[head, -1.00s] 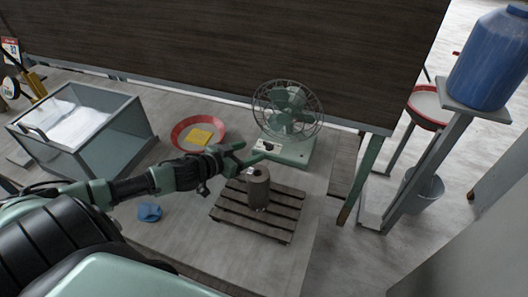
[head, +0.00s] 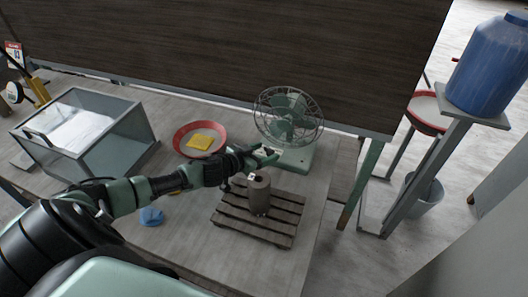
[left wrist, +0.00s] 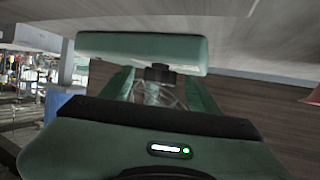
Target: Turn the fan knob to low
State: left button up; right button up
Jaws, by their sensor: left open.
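The green desk fan (head: 289,113), with its wire cage, stands at the back of the table on a pale green base (head: 299,158). My left gripper (head: 268,155) is open at the front left of this base. It covers the fan's control panel, so the knob and its setting are hidden in the head view. In the left wrist view a small dark part (left wrist: 160,73) shows between my green fingers; I cannot tell whether it is the knob or whether I touch it. My right gripper is out of view.
A grey clay cylinder (head: 258,193) stands on a slatted wooden board (head: 232,219) close below my left gripper. A red bowl (head: 179,138) with a yellow item, a glass-sided box (head: 115,150) and a blue cloth (head: 152,216) lie to the left.

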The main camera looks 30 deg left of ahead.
pick_arm(q)
grip_shut()
jog(key=shift+h, duration=0.3)
jog(key=shift+a+m, duration=0.1)
jog(key=shift+m, duration=0.2)
jog(key=shift+w+a+r+m+h, duration=0.1)
jog(key=shift+w+a+m+h, duration=0.1)
jog(key=shift+m+h, duration=0.45)
jog(key=shift+a+m+g+h, duration=0.15)
jog(key=shift+m+g+h, duration=0.35)
jog(key=shift+h, duration=0.35)
jog(key=shift+w+a+m+g+h+b, duration=0.15)
jog(key=shift+m+g+h+b, duration=0.25)
jog(key=shift+m+h+b, duration=0.6)
jog(key=shift+m+g+h+b, duration=0.6)
jog(key=shift+m+h+b, duration=0.1)
jog(key=shift+m+b, duration=0.05)
